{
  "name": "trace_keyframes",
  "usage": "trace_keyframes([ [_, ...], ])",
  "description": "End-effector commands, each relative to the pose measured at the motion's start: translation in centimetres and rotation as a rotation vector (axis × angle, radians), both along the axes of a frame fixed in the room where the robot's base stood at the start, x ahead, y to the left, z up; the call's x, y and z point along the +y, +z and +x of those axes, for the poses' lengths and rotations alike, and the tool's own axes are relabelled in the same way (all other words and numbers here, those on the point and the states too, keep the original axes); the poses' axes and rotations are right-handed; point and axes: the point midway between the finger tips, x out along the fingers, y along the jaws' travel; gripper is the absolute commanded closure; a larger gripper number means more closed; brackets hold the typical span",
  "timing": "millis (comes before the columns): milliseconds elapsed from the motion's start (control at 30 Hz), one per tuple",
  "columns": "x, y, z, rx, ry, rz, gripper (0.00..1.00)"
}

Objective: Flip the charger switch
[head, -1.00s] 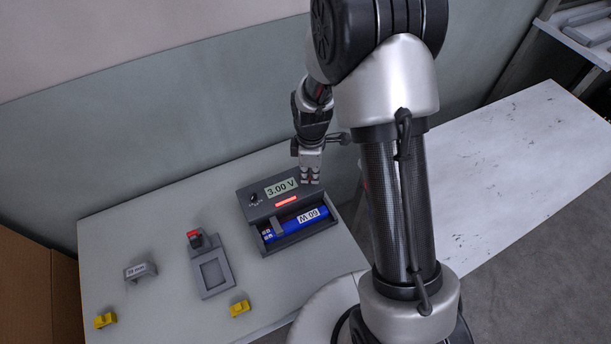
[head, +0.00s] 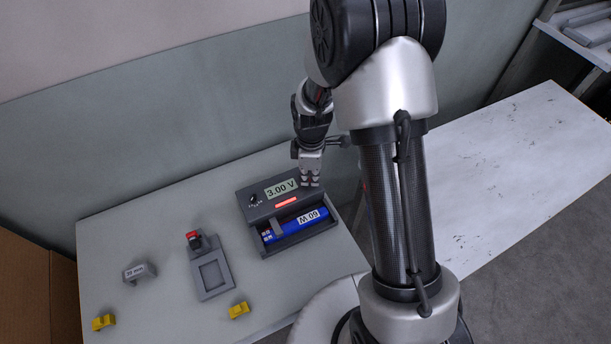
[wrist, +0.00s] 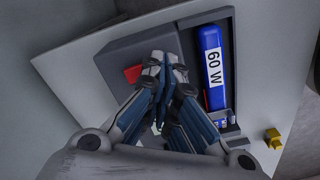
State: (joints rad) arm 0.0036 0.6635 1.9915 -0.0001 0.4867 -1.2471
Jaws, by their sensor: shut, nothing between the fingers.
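The charger (head: 290,240) is a dark grey box on the light table, with a display reading 3.00 V, a lit red bar (head: 287,203) and a small black switch (head: 252,199) at the left of its top face. A blue battery (head: 285,229) labelled 60 W lies in its front bay; it also shows in the wrist view (wrist: 212,40). My gripper (head: 311,184) is at the right end of the charger's top, beside the display. In the wrist view my gripper (wrist: 165,60) is shut and empty over the charger's top, beside the red bar. The fingers hide the display and switch there; contact cannot be told.
Left of the charger lie a grey housing (head: 213,279) with a red part, a small grey bracket (head: 139,272) and two yellow pieces (head: 104,322) (head: 239,310). A wall stands behind the table. A white worn table (head: 510,170) is at the right.

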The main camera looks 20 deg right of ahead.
Motion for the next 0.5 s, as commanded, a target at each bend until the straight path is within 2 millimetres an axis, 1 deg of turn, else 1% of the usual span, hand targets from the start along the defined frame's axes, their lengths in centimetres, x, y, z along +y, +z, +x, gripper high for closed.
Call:
trace_keyframes([
  [33,0.0,0.9,0.0,-0.001,0.0,0.0,1.0],
  [100,0.0,1.7,0.0,-0.001,0.0,0.0,1.0],
  [500,0.0,5.6,0.0,0.0,0.0,0.0,1.0],
])
